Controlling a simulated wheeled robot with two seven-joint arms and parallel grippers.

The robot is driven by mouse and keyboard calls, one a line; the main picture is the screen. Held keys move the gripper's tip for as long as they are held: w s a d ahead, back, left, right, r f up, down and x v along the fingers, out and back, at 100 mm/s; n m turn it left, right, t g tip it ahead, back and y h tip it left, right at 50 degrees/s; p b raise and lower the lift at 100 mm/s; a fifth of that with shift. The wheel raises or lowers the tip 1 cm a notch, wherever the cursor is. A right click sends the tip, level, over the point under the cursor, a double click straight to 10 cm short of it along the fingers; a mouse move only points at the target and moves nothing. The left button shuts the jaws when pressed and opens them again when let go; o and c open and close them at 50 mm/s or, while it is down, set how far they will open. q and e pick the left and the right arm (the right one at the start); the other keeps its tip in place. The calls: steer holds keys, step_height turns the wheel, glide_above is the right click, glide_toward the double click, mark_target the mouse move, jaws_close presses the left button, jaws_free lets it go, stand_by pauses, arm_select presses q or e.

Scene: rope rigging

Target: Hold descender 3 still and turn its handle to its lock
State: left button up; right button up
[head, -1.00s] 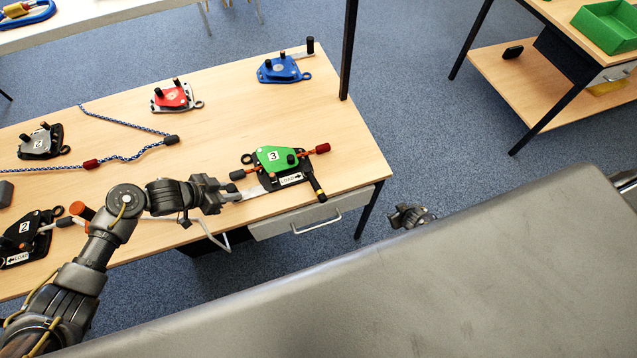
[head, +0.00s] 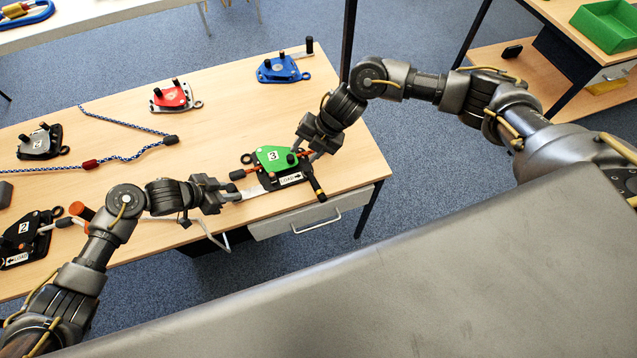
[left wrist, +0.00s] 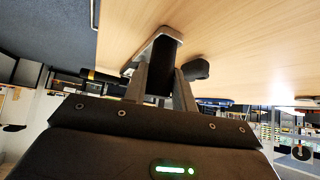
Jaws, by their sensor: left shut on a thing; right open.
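Descender 3 (head: 272,156) has a green cover with a "3" label and lies on a dark base near the right end of the wooden table (head: 215,110). In the left wrist view, the fingers (left wrist: 160,85) are shut around a dark block on a silver-edged plate (left wrist: 147,46).
A red descender (head: 172,97), a blue descender (head: 283,68), a grey descender (head: 40,142) and descender 2 (head: 28,238) are on the same table. A blue-white rope (head: 125,157) lies to the left. A black table post (head: 349,45) stands behind my right arm.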

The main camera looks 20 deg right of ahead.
mark_target(318, 186)
steer(key=s+d+r+n+g+h, duration=0.2)
steer(key=s+d+n+h, duration=0.15)
steer(key=s+n, duration=0.35)
steer(key=shift+n, duration=0.6)
steer(key=f, duration=0.3)
steer(key=a+f, duration=0.1)
steer(key=f, duration=0.3)
steer(key=w+a+f, duration=0.1)
steer(key=f, duration=0.3)
steer(key=shift+a+f, duration=0.15)
steer(key=shift+f, duration=0.1)
steer(key=shift+s, duration=0.1)
jaws_close()
